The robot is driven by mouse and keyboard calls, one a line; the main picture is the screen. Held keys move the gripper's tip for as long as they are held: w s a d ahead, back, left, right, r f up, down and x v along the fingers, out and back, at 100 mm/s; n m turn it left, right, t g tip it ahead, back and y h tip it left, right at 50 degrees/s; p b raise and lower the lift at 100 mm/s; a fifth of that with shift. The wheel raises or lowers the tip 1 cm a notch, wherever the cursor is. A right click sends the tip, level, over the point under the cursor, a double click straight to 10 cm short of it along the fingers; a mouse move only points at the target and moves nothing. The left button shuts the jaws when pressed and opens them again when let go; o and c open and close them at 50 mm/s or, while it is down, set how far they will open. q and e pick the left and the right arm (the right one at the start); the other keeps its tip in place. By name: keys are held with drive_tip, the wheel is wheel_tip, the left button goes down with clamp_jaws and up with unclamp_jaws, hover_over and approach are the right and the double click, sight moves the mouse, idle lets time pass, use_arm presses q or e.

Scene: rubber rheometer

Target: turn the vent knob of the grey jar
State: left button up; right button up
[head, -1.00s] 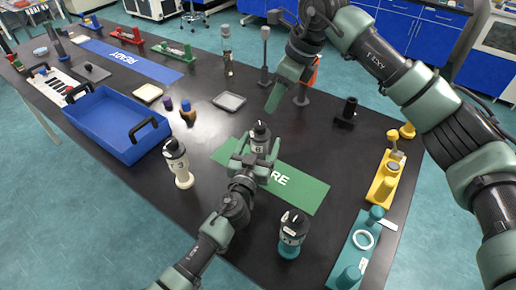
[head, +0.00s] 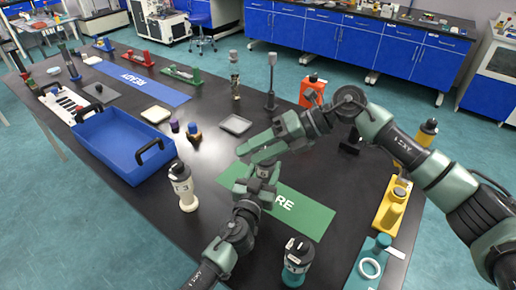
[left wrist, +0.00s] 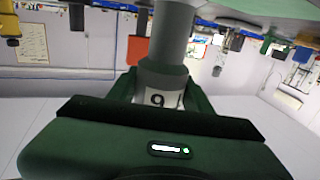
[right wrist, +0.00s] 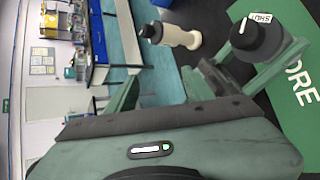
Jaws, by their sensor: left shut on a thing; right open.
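The grey jar (left wrist: 172,35), labelled 9, is between the fingers of my left gripper (left wrist: 158,95), which is shut on it. In the head view my left gripper (head: 257,187) holds it upright at the green mat (head: 300,209); I cannot tell whether it touches the mat. In the head view my right gripper (head: 245,152) hides the knob.
A cream jar (head: 184,188) stands left of the mat and a teal-based jar (head: 297,262) in front. A blue tray (head: 118,166) is at the left. Yellow (head: 390,212) and teal (head: 370,268) fixtures line the right edge. A grey post (head: 271,80) stands behind.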

drive_tip(key=w+d+f+m+t+y, duration=0.2)
drive_tip(key=d+f+m+t, duration=0.3)
drive_tip(key=m, duration=1)
drive_tip(key=w+d+f+m+t+y, duration=0.15)
drive_tip(key=d+m+t, duration=0.4)
drive_tip(key=m, duration=1.05)
drive_tip(key=shift+t, duration=0.35)
drive_tip(key=x, duration=1.2)
drive_tip(key=shift+s+a+f, duration=0.15)
drive_tip(key=shift+a+f, duration=0.1)
drive_tip(key=shift+f, duration=0.05)
drive_tip(key=shift+c, duration=0.3)
clamp_jaws()
